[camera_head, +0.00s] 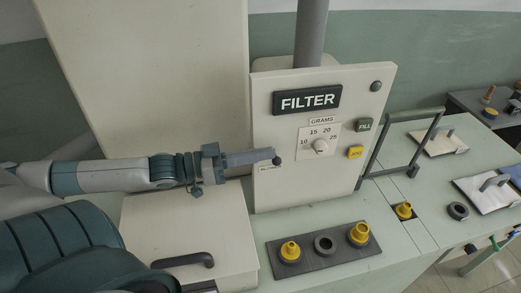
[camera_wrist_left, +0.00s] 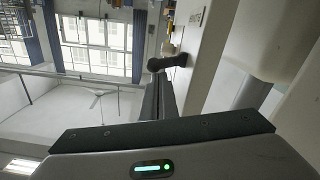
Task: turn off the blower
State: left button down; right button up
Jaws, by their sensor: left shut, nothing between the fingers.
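The blower switch is a small black ball-ended lever (camera_head: 277,160) on the lower left of the cream FILTER panel (camera_head: 270,110), just above a small, hard-to-read label. In the left wrist view the black lever (camera_wrist_left: 157,64) sticks out from the panel at the fingertips. My left gripper (camera_head: 273,154) is shut and empty, reaching in from the left with its tips at the lever. I cannot tell whether they touch it. The gripper's shut fingers (camera_wrist_left: 160,95) also show in the left wrist view. My right gripper is out of view.
Below, a dark tray (camera_head: 322,262) holds yellow and black round parts. A grey handle frame (camera_head: 410,145) stands at right.

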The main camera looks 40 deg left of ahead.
pick_arm(q)
jog(key=shift+s+d+f+m+p, duration=0.2)
jog(key=shift+f+m+p, duration=0.25)
jog(key=shift+m, duration=1)
jog(key=shift+s+d+f+m+p, duration=0.2)
jog(key=shift+f+m, duration=0.4)
jog(key=shift+m, duration=0.9)
jog(key=shift+s+d+f+m+p, duration=0.15)
jog(key=shift+f+m+p, duration=0.35)
jog(key=shift+m, duration=0.95)
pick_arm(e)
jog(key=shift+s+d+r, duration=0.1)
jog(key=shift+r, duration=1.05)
pick_arm(q)
jog(key=shift+w+f, duration=0.1)
jog(key=shift+a, duration=0.1)
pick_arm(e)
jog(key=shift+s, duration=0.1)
